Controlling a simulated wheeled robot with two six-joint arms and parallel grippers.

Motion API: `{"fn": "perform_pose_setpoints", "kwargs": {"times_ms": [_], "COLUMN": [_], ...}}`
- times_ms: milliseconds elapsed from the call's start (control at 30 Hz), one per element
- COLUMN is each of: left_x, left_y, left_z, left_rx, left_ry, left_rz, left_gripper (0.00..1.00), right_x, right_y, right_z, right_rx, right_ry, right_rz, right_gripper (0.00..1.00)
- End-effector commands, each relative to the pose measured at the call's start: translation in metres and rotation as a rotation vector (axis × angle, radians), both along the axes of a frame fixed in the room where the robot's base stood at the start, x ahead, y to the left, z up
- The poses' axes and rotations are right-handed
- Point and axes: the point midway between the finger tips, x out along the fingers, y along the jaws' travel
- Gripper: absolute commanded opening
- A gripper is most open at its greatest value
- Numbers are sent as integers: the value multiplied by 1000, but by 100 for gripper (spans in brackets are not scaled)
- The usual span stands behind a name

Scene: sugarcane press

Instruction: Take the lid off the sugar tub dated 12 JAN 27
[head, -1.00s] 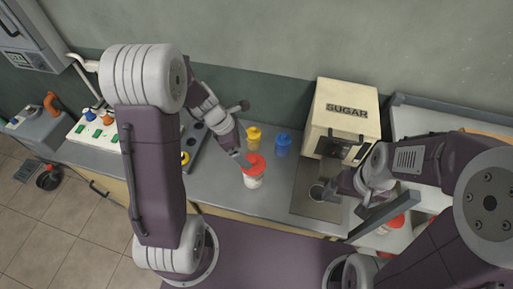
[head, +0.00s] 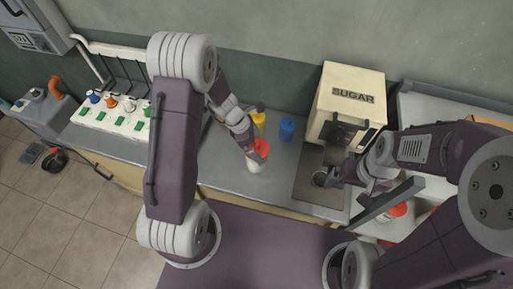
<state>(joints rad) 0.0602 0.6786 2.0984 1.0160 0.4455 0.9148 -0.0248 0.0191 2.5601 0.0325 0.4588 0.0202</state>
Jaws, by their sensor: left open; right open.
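A white tub with a red lid (head: 262,146) stands on the steel counter, left of the sugar machine. My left gripper (head: 254,158) is open at this tub, over its lid and upper side; I cannot tell if it touches. A yellow-topped tub (head: 258,119) and a blue tub (head: 287,129) stand behind it. Another red-lidded tub (head: 397,210) is at the right, partly behind a grey bar. No date is readable on any tub. My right gripper (head: 334,177) is open in front of the sugar machine, partly hidden by its own arm.
The sugar machine (head: 347,98) stands at the back with a steel tray (head: 308,188) before it. A grey bar (head: 385,203) lies near my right arm. Bare counter (head: 226,180) shows left of the red-lidded tub.

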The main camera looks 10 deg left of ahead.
Motion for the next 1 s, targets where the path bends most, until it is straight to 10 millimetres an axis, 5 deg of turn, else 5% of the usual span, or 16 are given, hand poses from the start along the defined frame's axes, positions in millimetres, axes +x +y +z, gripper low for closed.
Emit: {"fn": "perform_pose_setpoints", "kwargs": {"times_ms": [133, 300, 633, 867, 1000], "left_x": [0, 0, 0, 1, -7], "left_y": [0, 0, 0, 0, -30], "left_z": [1, 1, 7, 45, 61], "left_rx": [0, 0, 0, 0, 0], "left_ry": [0, 0, -2, -5, -3], "left_rz": [0, 0, -1, -1, -9], "left_gripper": [94, 47, 46, 46, 46], "right_x": [0, 0, 0, 0, 0], "right_y": [0, 0, 0, 0, 0], "right_z": [1, 1, 3, 15, 15], "right_rx": [0, 0, 0, 0, 0], "right_ry": [0, 0, 0, 0, 0], "right_rz": [0, 0, 0, 0, 0], "right_gripper": [96, 96, 96, 96, 96]}}
